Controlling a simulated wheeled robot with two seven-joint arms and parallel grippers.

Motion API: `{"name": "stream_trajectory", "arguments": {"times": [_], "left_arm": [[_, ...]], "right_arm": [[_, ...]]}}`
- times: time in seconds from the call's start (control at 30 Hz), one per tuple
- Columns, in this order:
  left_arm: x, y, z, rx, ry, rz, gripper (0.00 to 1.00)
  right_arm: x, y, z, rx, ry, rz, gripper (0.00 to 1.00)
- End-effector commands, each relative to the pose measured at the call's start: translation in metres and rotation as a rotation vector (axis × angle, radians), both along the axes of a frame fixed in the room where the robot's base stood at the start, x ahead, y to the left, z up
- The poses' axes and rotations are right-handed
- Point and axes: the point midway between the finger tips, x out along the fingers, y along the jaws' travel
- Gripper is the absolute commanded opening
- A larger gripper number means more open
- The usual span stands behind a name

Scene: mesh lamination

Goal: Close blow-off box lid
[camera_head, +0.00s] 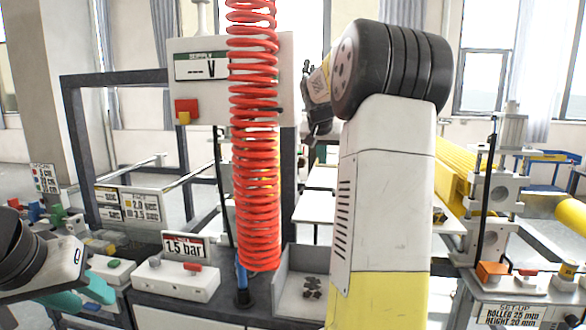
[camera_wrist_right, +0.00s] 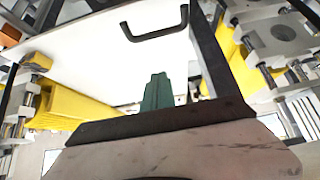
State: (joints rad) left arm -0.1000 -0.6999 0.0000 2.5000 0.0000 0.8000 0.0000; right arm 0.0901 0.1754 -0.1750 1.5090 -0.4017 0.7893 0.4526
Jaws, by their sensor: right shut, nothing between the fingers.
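In the wrist view a large white panel (camera_wrist_right: 85,50) with a black bar handle (camera_wrist_right: 155,36) shows beyond my right gripper (camera_wrist_right: 157,88). It looks like a lid, but I cannot tell for sure. The green fingers are shut and empty, apart from the handle and below it in the picture. In the head view my right arm stands upright, and its dark hand end shows only partly. An open grey bin (camera_head: 284,296) with small dark pieces in it stands left of that arm; it may be the blow-off box. My left gripper (camera_head: 78,299), with teal fingers, is at the lower left.
A red coiled hose (camera_head: 255,150) hangs before a white supply box (camera_head: 200,95). A 1.5 bar sign (camera_head: 185,246) stands by a white switch box (camera_head: 175,281).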

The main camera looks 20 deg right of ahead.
Motion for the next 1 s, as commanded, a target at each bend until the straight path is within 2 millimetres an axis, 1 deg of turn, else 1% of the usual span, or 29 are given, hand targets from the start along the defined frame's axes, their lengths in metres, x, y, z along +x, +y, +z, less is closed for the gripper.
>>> {"name": "stream_trajectory", "arguments": {"times": [0.3, 0.43, 0.47, 0.5, 0.7, 1.0], "left_arm": [[0.0, 0.0, 0.0, 0.0, 0.0, 0.0, 0.36], [0.0, 0.0, 0.0, 0.0, 0.0, 0.0, 0.36], [0.0, 0.0, 0.0, 0.0, -0.001, 0.0, 0.36], [0.0, 0.0, 0.0, 0.0, 0.0, 0.0, 0.36], [0.0, 0.0, 0.0, 0.0, 0.0, 0.0, 0.36], [0.0, 0.0, 0.0, 0.0, 0.0, 0.0, 0.36]], "right_arm": [[0.034, -0.021, -0.054, 0.001, 0.005, 0.001, 0.0], [0.048, -0.03, -0.074, 0.001, 0.004, 0.002, 0.0], [0.041, -0.024, -0.071, 0.001, 0.001, 0.004, 0.0], [0.035, -0.02, -0.073, 0.002, 0.001, 0.003, 0.0], [0.018, -0.01, -0.08, 0.001, 0.001, 0.003, 0.0], [0.014, -0.008, -0.082, 0.001, 0.0, 0.002, 0.0]]}}
